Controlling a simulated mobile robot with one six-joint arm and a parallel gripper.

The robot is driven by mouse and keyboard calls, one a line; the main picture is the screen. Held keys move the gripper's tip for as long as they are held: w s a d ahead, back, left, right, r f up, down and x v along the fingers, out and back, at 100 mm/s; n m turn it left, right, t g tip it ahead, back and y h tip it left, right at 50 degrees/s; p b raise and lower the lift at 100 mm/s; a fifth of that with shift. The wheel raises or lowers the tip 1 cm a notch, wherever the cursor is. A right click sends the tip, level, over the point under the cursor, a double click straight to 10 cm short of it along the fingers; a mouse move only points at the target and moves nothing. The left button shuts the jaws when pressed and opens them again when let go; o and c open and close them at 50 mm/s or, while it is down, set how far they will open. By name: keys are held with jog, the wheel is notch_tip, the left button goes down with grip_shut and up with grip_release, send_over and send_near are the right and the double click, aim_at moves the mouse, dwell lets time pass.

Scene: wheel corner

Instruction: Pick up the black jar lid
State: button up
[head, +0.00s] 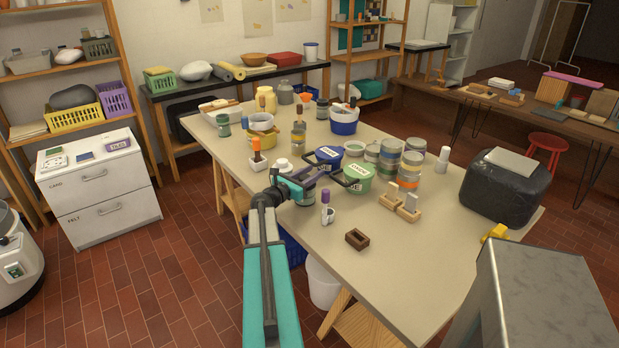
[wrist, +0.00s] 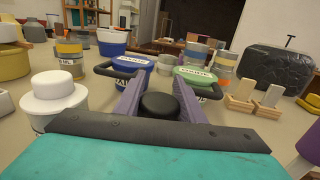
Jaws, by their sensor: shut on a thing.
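The black jar lid (wrist: 160,106) is a round dark cap between the two purple fingers of my gripper (wrist: 160,82) in the wrist view. The fingers are closed against its sides. In the head view my gripper (head: 337,173) is over the near left part of the table, and it hides the lid. I cannot tell whether the lid still rests on a jar.
A blue tub (wrist: 127,72) and a green tub (wrist: 193,77) stand just beyond the fingers. A white-capped jar (wrist: 55,98) is close on the left. Wooden blocks (head: 405,203) stand to the right. The table's front right (head: 400,265) is mostly clear.

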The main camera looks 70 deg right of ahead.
jog(key=shift+r, duration=0.75)
jog(key=shift+r+b, duration=0.4)
jog(key=shift+r, duration=0.45)
jog(key=b+v, duration=0.2)
jog(key=v, duration=1.6)
jog(key=shift+b, duration=0.35)
jog(key=shift+s, duration=0.1)
